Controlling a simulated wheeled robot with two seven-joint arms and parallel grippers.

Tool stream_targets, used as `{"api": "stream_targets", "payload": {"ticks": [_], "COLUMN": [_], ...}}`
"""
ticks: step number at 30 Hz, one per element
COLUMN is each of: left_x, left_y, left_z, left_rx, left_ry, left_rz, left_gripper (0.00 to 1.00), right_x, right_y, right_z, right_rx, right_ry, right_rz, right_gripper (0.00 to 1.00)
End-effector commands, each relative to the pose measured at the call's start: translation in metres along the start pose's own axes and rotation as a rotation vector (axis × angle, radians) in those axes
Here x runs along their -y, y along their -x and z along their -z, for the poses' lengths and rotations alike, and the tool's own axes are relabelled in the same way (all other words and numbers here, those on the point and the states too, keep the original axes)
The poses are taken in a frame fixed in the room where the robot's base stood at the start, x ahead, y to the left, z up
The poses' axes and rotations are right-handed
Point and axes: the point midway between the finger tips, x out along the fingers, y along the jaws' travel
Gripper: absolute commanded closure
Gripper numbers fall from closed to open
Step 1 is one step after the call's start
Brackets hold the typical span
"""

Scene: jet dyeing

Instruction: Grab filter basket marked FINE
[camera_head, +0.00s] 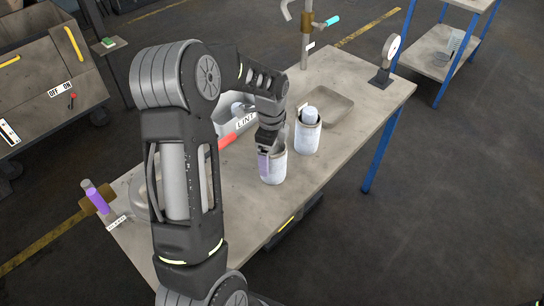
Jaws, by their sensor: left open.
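Two pale, whitish cylindrical baskets stand on the worktable (350,104). The nearer basket (273,171) is right under my left gripper (268,151); the farther basket (308,139) stands to its right, with a white cylinder showing in its top. I cannot read FINE on either one. My left gripper is open and points down at the near basket's rim, overlapping its upper left part. A purple patch shows there, and I cannot tell what it belongs to. Whether the fingers touch the basket is unclear. My right gripper is out of view.
A shallow tray (340,108) lies behind the baskets. A sign reading LINT (246,121) and a red bar (227,142) are left of them. The table's front right is clear.

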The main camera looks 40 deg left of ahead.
Motion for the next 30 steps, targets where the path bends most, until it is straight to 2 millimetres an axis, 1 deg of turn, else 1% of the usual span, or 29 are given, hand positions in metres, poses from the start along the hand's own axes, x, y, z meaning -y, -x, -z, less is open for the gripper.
{"api": "stream_targets", "payload": {"ticks": [17, 30], "left_x": [0.0003, 0.0003], "left_y": [-0.0002, -0.0002], "left_z": [-0.0001, -0.0001], "left_rx": [0.000, 0.000], "left_ry": [0.000, 0.000], "left_rz": [0.001, 0.001], "left_gripper": [0.11, 0.46], "right_x": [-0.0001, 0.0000], "right_y": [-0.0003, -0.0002], "right_z": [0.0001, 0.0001], "right_rx": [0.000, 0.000], "right_ry": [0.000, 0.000], "right_rz": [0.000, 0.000], "right_gripper": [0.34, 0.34]}}
